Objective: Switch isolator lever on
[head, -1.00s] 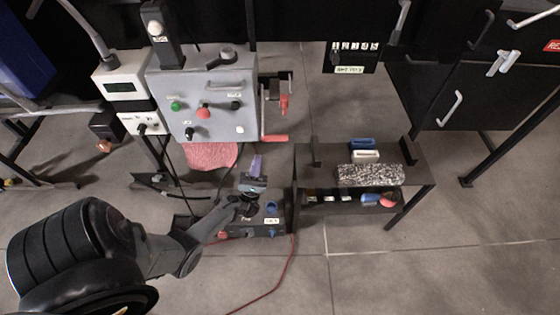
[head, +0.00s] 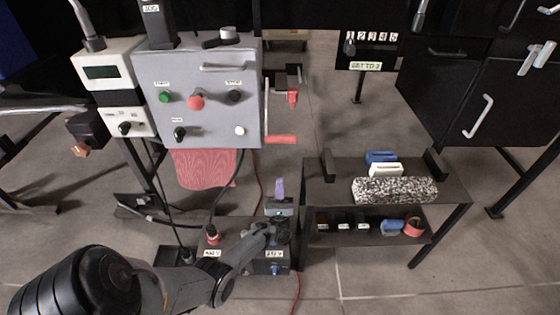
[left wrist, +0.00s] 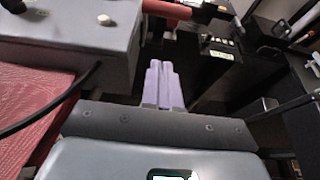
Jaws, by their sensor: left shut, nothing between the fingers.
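The grey control box (head: 200,75) stands at the upper left. A red-gripped handle (head: 280,139) sticks out at its lower right side. A small red lever (head: 292,97) hangs from a black bracket beside the box. A black rotary handle (head: 222,38) sits on the top edge. I cannot read a label that names the isolator lever. My left gripper (head: 280,187), with purple fingertips, is below the red-gripped handle, apart from it. Its fingers are shut and empty; they show in the left wrist view (left wrist: 163,84), with the box (left wrist: 85,40) beyond at left. My right gripper is not in view.
A dark low bench (head: 440,200) with a speckled block (head: 395,189) stands to the right. A socket unit (head: 212,240) with a red plug sits under my left forearm. A red cloth (head: 203,168) and cables hang below the box.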

